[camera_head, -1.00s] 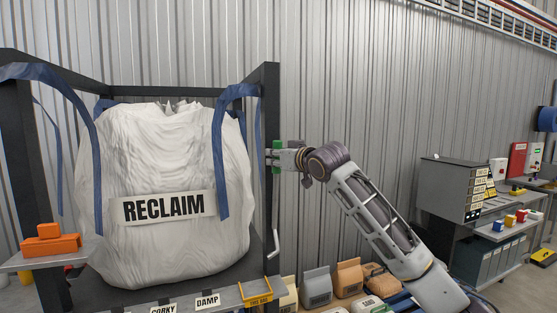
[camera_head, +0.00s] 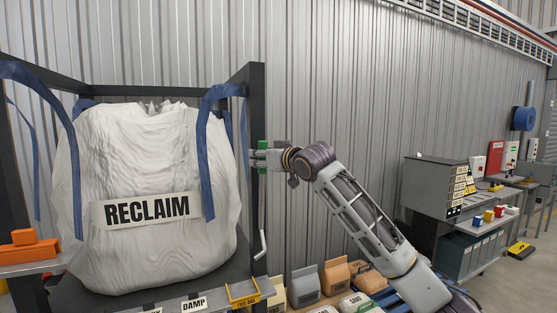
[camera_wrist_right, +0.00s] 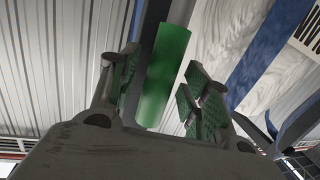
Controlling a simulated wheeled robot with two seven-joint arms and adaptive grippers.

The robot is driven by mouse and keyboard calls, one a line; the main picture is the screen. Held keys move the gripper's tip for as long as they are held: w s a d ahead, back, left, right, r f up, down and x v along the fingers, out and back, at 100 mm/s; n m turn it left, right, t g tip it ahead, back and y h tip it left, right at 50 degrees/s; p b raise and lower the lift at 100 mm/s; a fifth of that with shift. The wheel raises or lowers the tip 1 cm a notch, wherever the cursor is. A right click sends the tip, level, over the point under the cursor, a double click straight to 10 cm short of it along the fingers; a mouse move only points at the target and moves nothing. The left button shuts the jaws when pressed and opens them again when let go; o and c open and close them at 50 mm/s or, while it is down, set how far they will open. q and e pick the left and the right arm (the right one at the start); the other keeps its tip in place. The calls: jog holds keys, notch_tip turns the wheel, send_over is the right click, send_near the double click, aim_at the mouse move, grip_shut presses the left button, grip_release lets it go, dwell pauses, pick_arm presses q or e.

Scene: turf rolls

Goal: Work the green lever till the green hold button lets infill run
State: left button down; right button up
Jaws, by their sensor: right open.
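The green lever grip (camera_head: 262,145) shows beside the dark frame post, right of the bag, with a pale rod hanging below it. My right gripper (camera_head: 257,158) is at the grip and partly covers it. In the right wrist view the green grip (camera_wrist_right: 166,70) stands between the two open fingers of my right gripper (camera_wrist_right: 161,84), with a gap visible on each side. The fingers are not closed on it. I cannot pick out the green hold button for certain. My left gripper is not in view.
A white RECLAIM bag (camera_head: 150,240) hangs by blue straps in a dark frame (camera_head: 257,100). A grey shelf edge (camera_head: 165,306) with labels runs below it. Paper sacks (camera_head: 305,285) stand under my right arm. A grey cabinet (camera_head: 433,188) and wall boxes (camera_head: 495,155) are at right.

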jog(key=v, duration=1.1)
jog(key=shift+s+d, duration=0.15)
jog(key=shift+s, duration=0.1)
jog(key=shift+f, duration=0.1)
